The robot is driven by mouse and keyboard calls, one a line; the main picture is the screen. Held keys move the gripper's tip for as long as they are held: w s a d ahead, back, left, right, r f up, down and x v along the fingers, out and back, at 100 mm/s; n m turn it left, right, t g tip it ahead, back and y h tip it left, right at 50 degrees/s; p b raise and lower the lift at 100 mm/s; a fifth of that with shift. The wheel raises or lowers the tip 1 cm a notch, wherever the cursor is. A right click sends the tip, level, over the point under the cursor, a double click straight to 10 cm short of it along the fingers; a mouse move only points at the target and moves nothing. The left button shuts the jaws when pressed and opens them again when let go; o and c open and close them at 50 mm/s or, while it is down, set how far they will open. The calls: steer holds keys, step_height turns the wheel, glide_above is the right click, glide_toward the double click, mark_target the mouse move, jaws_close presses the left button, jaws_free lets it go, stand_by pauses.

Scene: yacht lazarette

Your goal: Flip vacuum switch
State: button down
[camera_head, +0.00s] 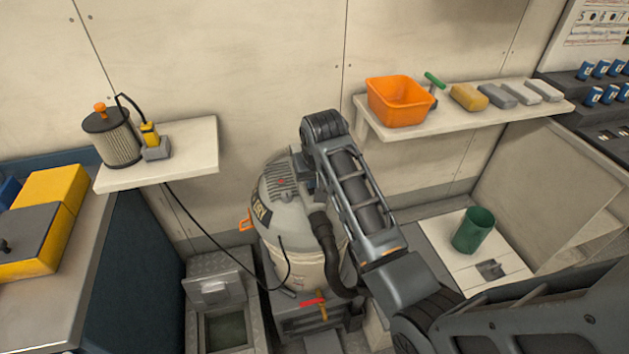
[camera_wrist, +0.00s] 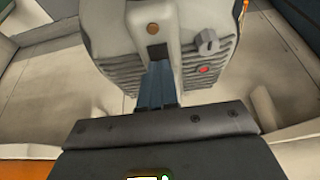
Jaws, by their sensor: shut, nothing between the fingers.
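The vacuum is a pale grey and cream canister; in the head view its body (camera_head: 275,217) stands against the back wall, partly covered by my arm. The wrist view shows its top housing (camera_wrist: 110,35) close up, with vent slats. On the housing are a grey knob-like part (camera_wrist: 208,41), a small red spot (camera_wrist: 203,69) and a brown round part (camera_wrist: 152,28). I cannot tell which of these is the switch. My gripper (camera_wrist: 157,72) is shut and empty, its fingers at the housing, left of the grey part. Contact cannot be told. The arm hides the fingers in the head view.
A left shelf (camera_head: 190,168) holds a filter canister (camera_head: 112,138). A right shelf (camera_head: 450,123) holds an orange bin (camera_head: 398,102) and several blocks. A black hose (camera_head: 327,245) runs down the vacuum's front. A green cup (camera_head: 473,231) stands on the right.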

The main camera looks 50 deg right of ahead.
steer(key=shift+s+a+f, duration=0.1)
steer(key=shift+s+a, duration=0.4)
steer(key=shift+s, duration=0.3)
